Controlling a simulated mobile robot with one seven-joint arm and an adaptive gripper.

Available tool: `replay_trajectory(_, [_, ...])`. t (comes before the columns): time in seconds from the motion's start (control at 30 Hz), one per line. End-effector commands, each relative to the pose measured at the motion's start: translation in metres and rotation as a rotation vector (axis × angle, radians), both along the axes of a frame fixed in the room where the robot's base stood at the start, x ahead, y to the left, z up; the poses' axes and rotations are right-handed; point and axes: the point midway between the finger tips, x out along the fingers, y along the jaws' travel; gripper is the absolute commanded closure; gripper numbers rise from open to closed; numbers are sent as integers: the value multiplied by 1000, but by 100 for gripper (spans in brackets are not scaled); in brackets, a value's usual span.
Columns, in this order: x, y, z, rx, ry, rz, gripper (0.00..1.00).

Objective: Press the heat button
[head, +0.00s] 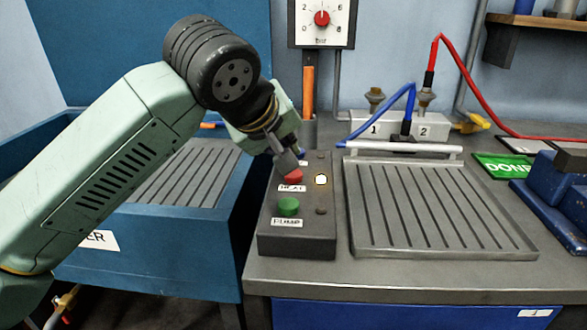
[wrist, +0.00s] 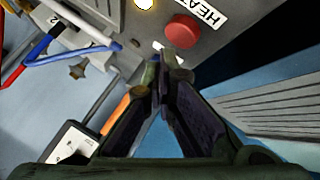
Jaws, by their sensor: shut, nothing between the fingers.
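The heat button (head: 293,176) is a red round button above a HEAT label on a dark grey control box (head: 275,243). It also shows in the wrist view (wrist: 183,31), just beyond my fingertips. My gripper (head: 289,163) is shut and empty, with its tips pointing down at the far edge of the red button. In the wrist view my fingertips (wrist: 166,72) meet near the button, with a small gap in the picture. I cannot tell whether they touch it. A lit lamp (head: 321,180) is right of the button. It also shows in the wrist view (wrist: 145,4).
A green pump button (head: 289,206) is nearer on the same box. A grooved metal tray (head: 435,215) lies to the right. Blue (head: 380,120) and red (head: 462,70) cables run to terminals behind. A blue tank (head: 150,265) stands left, and a dial (head: 322,18) hangs on the wall.

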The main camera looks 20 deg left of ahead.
Motion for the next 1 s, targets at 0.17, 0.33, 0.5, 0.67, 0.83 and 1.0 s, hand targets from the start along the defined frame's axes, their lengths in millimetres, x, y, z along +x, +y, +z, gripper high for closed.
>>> replay_trajectory(0.17, [0, 0, 1, 0, 0, 0, 100])
replay_trajectory(0.33, [0, 0, 13, 0, 0, 0, 100])
replay_trajectory(0.5, [0, 0, 30, 0, 1, -1, 100])
replay_trajectory(0.67, [0, 0, 47, 0, -1, -1, 100])
replay_trajectory(0.83, [0, 0, 60, 1, 0, -1, 100])
replay_trajectory(1.0, [0, 0, 60, 1, 0, -1, 100])
